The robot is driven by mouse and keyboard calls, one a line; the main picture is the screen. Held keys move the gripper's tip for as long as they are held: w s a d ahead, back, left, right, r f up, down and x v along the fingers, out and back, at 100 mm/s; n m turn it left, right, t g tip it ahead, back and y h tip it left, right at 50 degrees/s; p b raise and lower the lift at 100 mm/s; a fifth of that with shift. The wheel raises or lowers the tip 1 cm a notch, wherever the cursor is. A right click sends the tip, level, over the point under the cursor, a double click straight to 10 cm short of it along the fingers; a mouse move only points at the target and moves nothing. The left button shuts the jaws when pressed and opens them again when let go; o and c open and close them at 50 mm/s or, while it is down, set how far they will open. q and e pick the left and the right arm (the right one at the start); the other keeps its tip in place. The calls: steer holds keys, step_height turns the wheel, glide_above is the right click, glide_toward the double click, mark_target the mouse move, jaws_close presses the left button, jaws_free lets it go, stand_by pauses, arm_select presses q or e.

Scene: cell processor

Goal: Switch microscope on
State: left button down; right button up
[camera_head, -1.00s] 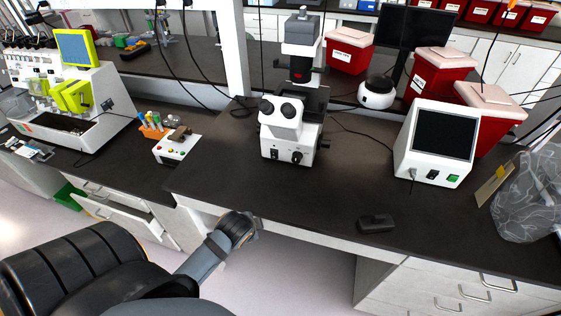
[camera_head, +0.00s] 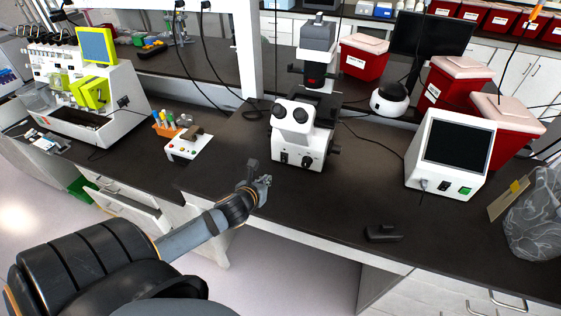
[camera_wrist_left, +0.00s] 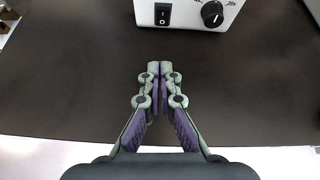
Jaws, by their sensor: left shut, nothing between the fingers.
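The white microscope (camera_head: 297,140) stands upright on the dark bench, right of the middle of the bench's left end in the head view. Its front base has a black rocker switch (camera_wrist_left: 163,14) and a black knob (camera_wrist_left: 212,14), both at the top of the left wrist view. The switch is marked with a line and a circle. My left gripper (camera_head: 266,182) is over the bench's front edge, in front of the microscope and apart from it. In the wrist view its fingertips (camera_wrist_left: 160,68) are together and empty, pointing toward the switch. My right gripper is not in view.
A white screen box (camera_head: 450,152) stands to the right, with red bins (camera_head: 455,88) behind it. A small black device (camera_head: 383,233) lies near the front edge. A white button box (camera_head: 189,147) is to the left. The bench (camera_head: 330,195) before the microscope is clear.

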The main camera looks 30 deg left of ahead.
arm_select(q)
steer(key=shift+w+r+m, duration=0.1)
steer(key=shift+r+m, duration=0.1)
steer(key=shift+m, duration=0.3)
steer(key=p, duration=0.2)
glide_toward(284, 158)
steer(key=f, duration=0.1)
steer(key=w+f, duration=0.1)
steer(key=f, duration=0.2)
steer(key=shift+w+a, duration=0.25)
steer(key=shift+a, duration=0.05)
steer(key=shift+w+a+r+p, duration=0.15)
steer(key=shift+w+r+p, duration=0.1)
steer(key=shift+w, duration=0.3)
steer(key=shift+w+a+r+p, duration=0.15)
steer(key=shift+w+r, duration=0.1)
steer(key=shift+w, duration=0.3)
steer(key=shift+w+a, duration=0.15)
steer(key=shift+w, duration=0.35)
